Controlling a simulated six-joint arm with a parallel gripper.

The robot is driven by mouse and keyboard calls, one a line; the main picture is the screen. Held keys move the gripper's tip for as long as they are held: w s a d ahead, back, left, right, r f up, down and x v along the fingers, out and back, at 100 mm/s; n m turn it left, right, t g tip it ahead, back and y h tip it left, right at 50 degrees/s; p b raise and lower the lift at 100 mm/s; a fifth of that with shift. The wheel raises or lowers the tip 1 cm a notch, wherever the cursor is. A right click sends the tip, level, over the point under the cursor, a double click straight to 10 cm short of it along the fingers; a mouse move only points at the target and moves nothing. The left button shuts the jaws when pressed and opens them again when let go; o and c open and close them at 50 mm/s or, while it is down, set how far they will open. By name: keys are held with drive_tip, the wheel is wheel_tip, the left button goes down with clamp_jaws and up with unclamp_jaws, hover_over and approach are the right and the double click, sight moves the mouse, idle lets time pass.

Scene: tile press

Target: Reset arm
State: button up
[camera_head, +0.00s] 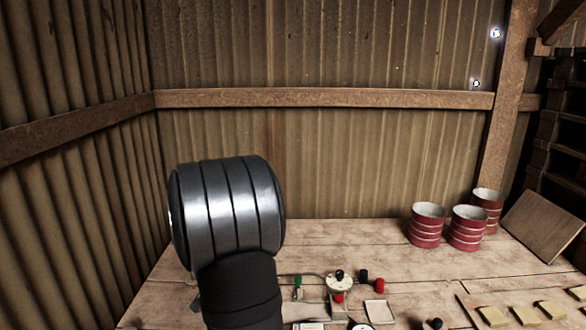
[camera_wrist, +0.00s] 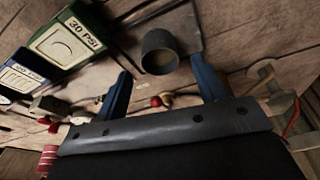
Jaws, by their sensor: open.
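My gripper (camera_wrist: 161,66) is open in the wrist view, its two blue fingers apart with nothing between them. It is over the wooden table (camera_wrist: 232,25). Beyond the fingertips is a dark round cup-like part (camera_wrist: 159,42). A small red knob (camera_wrist: 155,101) shows lower, between the fingers. In the head view my dark arm rises at the left centre and hides part of the table; the fingers do not show there. The press hardware, with a round white gauge-like part (camera_head: 340,283), a green-topped part (camera_head: 298,283) and red knobs (camera_head: 376,285), is right of my arm.
A green-edged 30 PSI plate (camera_wrist: 66,43) and a blue-edged PSI plate (camera_wrist: 22,78) lie left in the wrist view. Several pale tiles (camera_head: 493,315) are at front right. Red ribbed cans (camera_head: 425,229) and a leaning board (camera_head: 543,226) stand behind. The table's back middle is clear.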

drive_tip(key=x, duration=0.5)
drive_tip(key=r, duration=0.5)
drive_tip(key=shift+d, duration=0.3)
drive_tip(key=s+d+r, duration=0.3)
drive_tip(key=d+r, duration=0.4)
drive_tip(key=d, duration=0.4)
drive_tip(key=w+a+r, duration=0.1)
drive_tip(key=a, duration=1.1)
drive_tip(key=w+a+r, duration=0.2)
drive_tip(key=a, duration=1)
drive_tip(key=f, duration=0.9)
drive_tip(key=shift+s+d+f, duration=0.1)
drive_tip(key=shift+d+f, duration=0.2)
drive_tip(key=shift+d, duration=0.05)
